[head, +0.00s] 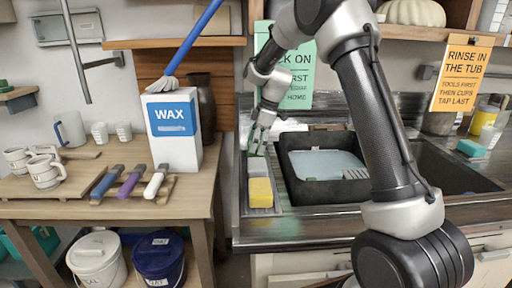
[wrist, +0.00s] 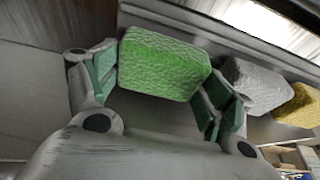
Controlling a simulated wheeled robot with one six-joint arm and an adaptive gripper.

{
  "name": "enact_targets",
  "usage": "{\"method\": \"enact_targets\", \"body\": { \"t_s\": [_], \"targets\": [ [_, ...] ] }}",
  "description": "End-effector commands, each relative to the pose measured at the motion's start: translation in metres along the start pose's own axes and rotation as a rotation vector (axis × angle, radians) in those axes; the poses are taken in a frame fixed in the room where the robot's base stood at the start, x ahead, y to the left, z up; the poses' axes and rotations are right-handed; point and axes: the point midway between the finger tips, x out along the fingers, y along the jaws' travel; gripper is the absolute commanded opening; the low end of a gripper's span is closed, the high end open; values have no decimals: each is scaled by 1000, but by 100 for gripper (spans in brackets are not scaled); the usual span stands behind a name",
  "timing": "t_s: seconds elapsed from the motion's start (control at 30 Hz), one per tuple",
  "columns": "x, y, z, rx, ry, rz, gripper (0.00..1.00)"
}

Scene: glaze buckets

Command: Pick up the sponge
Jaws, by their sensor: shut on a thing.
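A green sponge (wrist: 163,63) sits between the two green-padded fingers of my gripper (wrist: 158,88) in the wrist view. The gripper is shut on it. In the head view my gripper (head: 262,130) is at the back end of a narrow rack (head: 278,200) beside the tub, and only a little green shows below its fingers. A light grey sponge (head: 257,168) and a yellow sponge (head: 260,192) lie in a row in front of it. They also show in the wrist view, grey (wrist: 257,85) and yellow (wrist: 298,106), right of the green one.
A black tub (head: 287,168) with pale liquid stands right of the rack. A white WAX box (head: 173,135) with a blue-handled brush (head: 193,40) above it stands on the wooden table at left. A teal block (head: 471,147) lies on the far right counter.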

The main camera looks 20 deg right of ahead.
Motion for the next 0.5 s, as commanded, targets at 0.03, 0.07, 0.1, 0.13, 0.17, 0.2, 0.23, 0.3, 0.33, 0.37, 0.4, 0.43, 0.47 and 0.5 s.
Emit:
{"method": "enact_targets", "body": {
  "t_s": [0.03,0.07,0.1,0.13,0.17,0.2,0.23,0.3,0.33,0.37,0.4,0.43,0.47,0.5],
  "targets": [
    [-5,0,-2,-1,1,2,69],
    [-8,0,-3,-1,1,2,69],
    [-14,0,-4,-1,1,2,69],
    [-18,0,-6,-1,1,3,69],
    [-23,0,-7,-1,1,3,69],
    [-22,-3,-6,-7,10,24,69],
    [-22,-5,-5,-14,20,46,69],
    [-22,-8,-4,-30,42,107,69],
    [-21,-9,-3,-40,54,135,69],
    [-22,-11,-2,-48,65,164,69],
    [-21,-13,-1,-59,79,202,69],
    [-21,-14,-1,-69,92,230,69],
    [-21,-16,0,-77,101,258,69],
    [-27,-16,-2,-85,107,281,69]
  ]
}}
